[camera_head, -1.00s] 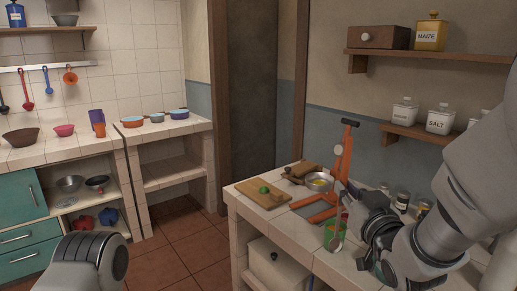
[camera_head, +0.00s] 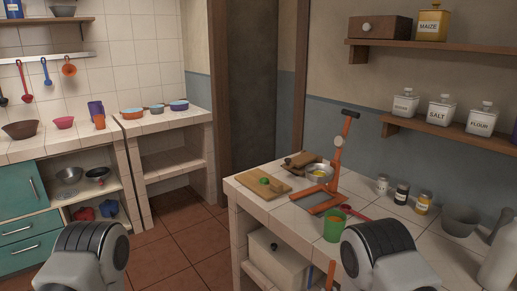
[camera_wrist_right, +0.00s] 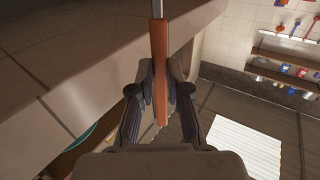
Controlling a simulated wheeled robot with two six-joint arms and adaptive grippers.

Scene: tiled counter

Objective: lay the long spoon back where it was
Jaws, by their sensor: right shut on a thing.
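My right gripper (camera_wrist_right: 160,92) is shut on an orange-brown handle with a grey metal shaft, which I take to be the long spoon (camera_wrist_right: 159,60). The shaft runs out of the top of the right wrist view, so the spoon's far end is hidden there. In the head view only a rounded part of my right arm shows at the bottom, and an orange strip beside it may be the handle. The gripper is beside a counter edge in the wrist view. My left gripper is out of view; only part of that arm shows.

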